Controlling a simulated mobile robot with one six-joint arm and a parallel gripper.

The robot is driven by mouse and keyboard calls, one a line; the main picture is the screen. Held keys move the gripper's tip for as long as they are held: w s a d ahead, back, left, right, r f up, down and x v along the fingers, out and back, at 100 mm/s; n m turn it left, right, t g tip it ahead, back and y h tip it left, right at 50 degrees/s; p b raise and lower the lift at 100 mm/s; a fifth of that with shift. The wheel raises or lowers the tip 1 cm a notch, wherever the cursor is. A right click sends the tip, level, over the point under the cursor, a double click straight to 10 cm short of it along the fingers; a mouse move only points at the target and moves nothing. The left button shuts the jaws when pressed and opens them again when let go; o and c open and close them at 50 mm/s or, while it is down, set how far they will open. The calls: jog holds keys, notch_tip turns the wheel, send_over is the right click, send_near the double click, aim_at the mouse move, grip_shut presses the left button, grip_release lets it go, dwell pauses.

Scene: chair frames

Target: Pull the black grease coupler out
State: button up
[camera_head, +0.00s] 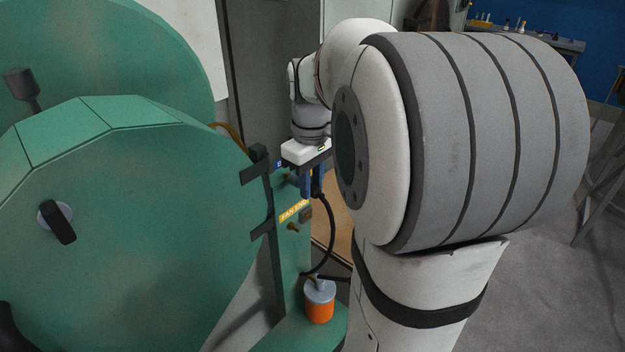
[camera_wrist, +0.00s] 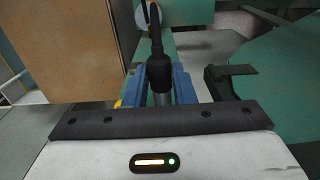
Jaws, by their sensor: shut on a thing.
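The black grease coupler (camera_wrist: 158,72) sits between the two blue fingers of my gripper (camera_wrist: 159,84) in the wrist view, with a silver-grey part below it. My gripper is shut on it. A black hose runs away from its far end. In the head view, my gripper (camera_head: 313,186) is beside the upper part of a narrow green post (camera_head: 290,254). The black hose (camera_head: 330,232) curves from the gripper down to a grey-topped orange canister (camera_head: 319,302). Whether the coupler touches a fitting on the post cannot be told.
A yellow label (camera_head: 294,211) is on the post, with a small brass fitting (camera_head: 292,227) below it. Black latches (camera_head: 262,229) and a large green housing (camera_head: 130,215) stand close on the left. A brown panel (camera_wrist: 68,50) fills the wrist view's upper left.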

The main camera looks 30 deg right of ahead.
grip_shut()
jog(key=shift+s+d, duration=0.15)
jog(key=shift+s, duration=0.15)
jog(key=shift+s+d+b, duration=0.15)
jog(key=shift+s+d, duration=0.15)
jog(key=shift+s, duration=0.55)
jog(key=shift+s+d+b, duration=0.1)
jog(key=shift+s+d, duration=0.2)
jog(key=shift+s, duration=0.6)
jog(key=shift+s+d+b, duration=0.15)
jog(key=shift+s+d, duration=0.15)
jog(key=shift+s, duration=0.55)
jog(key=shift+r, duration=0.1)
